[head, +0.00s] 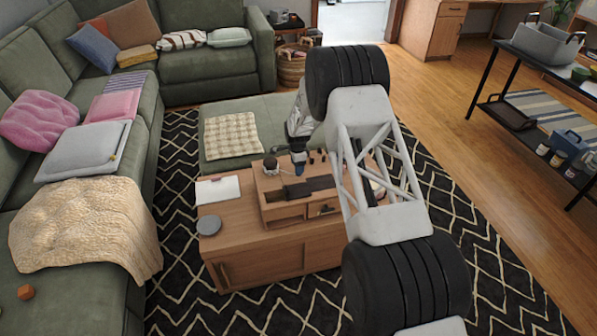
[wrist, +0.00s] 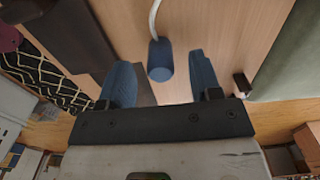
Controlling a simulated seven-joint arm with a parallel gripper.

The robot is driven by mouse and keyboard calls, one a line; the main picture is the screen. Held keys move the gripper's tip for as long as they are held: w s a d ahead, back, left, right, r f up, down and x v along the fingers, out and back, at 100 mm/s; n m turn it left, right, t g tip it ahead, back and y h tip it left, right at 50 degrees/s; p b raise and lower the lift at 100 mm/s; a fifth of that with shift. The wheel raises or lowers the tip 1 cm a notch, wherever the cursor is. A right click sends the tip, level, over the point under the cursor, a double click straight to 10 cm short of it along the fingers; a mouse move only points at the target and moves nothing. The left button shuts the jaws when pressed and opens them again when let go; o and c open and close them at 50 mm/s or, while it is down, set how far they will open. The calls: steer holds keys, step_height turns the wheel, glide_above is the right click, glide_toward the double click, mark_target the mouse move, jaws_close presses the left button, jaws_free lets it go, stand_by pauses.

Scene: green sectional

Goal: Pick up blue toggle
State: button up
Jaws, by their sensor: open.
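A small blue cylinder, which looks like the blue toggle (wrist: 160,62), has a pale cord running from its far end in the wrist view. My gripper (wrist: 159,72) is open, with one blue finger on each side of the toggle and a visible gap to both. The toggle appears over a light wooden surface; I cannot tell its exact height relative to the fingertips. In the head view my gripper (head: 299,166) points down over the wooden coffee table (head: 255,270), near its raised wooden organizer (head: 285,213). I cannot make out the toggle separately there.
A long dark object (head: 308,187) lies on the organizer, and a dark round item (head: 271,166) stands to the left. A white notebook (head: 228,189) and grey disc (head: 209,225) lie on the table's left. A green ottoman (head: 250,113) is behind. A small black piece (wrist: 242,85) is right of my fingers.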

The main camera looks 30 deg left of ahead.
steer(key=shift+f, duration=1.6)
steer(key=shift+c, duration=0.3)
steer(key=c, duration=1)
steer(key=shift+r, duration=0.15)
steer(key=shift+r, duration=1.65)
steer(key=s+d+r, duration=0.1)
steer(key=s+d, duration=0.9)
steer(key=s, duration=0.2)
steer(key=shift+d+r, duration=0.15)
steer(key=shift+d, duration=0.1)
steer(key=shift+s, duration=0.1)
